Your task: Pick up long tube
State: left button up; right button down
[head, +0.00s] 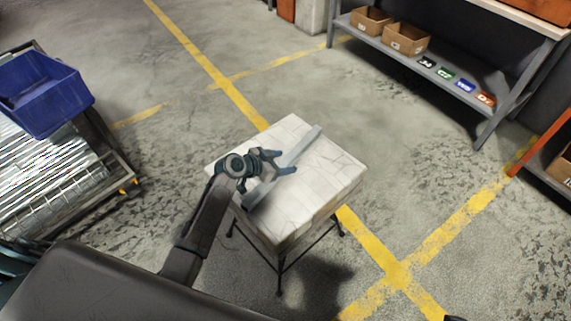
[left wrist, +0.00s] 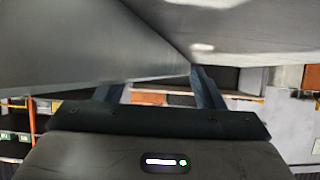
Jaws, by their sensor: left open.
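The long tube (head: 307,144) is a straight grey bar lying slantwise across the top of a pale, cracked-looking block (head: 336,174). My left gripper (head: 286,162) is open over the middle of the tube and hides part of it. In the left wrist view, the tube (left wrist: 75,45) fills the upper left as a large grey face, with the pale block (left wrist: 245,28) beside it. The fingers of the left gripper (left wrist: 157,88) are spread and empty, their tips close to the tube. I cannot tell whether they touch it. My right gripper is not in view.
The block rests on a thin-legged dark stand (head: 280,275). A blue bin (head: 42,92) sits on a cart of shiny metal stock at left. A grey shelf (head: 440,62) with cardboard boxes (head: 407,38) stands at upper right. Floor around the stand is clear.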

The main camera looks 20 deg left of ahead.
pick_arm(q)
grip_shut()
jog(key=shift+r, duration=0.1)
